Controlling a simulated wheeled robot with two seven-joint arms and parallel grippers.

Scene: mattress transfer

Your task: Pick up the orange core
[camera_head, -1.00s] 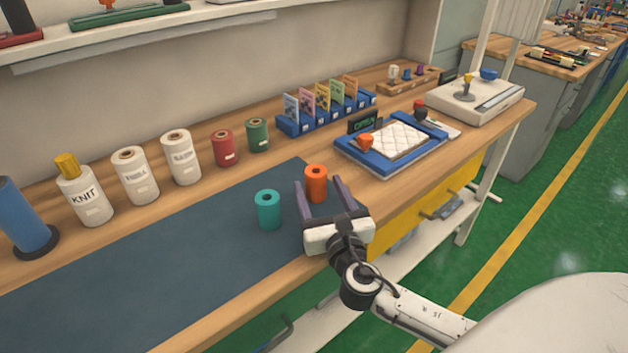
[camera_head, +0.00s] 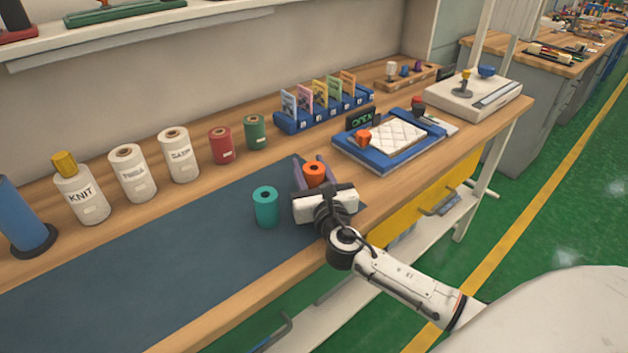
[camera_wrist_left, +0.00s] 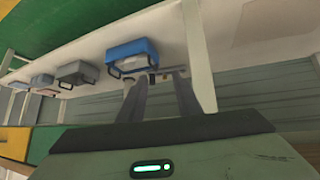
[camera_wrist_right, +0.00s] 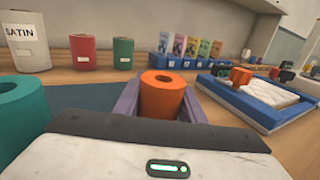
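The orange core (camera_head: 314,172) stands upright at the right end of the dark blue mat (camera_head: 150,262). My right gripper (camera_head: 310,167) is around it, one finger on each side. In the right wrist view the orange core (camera_wrist_right: 163,97) stands between the two fingers, which look spread, with a small gap on the right side. Its lower part is hidden behind the gripper body. My left gripper (camera_wrist_left: 160,100) shows only in the left wrist view, with its fingers apart and nothing between them, near the shelf under a bench.
A teal core (camera_head: 265,207) stands just left of my right gripper. A blue tray (camera_head: 375,162) with a white quilted pad (camera_head: 397,138) lies to the right. Spools, including a red one (camera_head: 220,146) and a green one (camera_head: 256,132), line the back.

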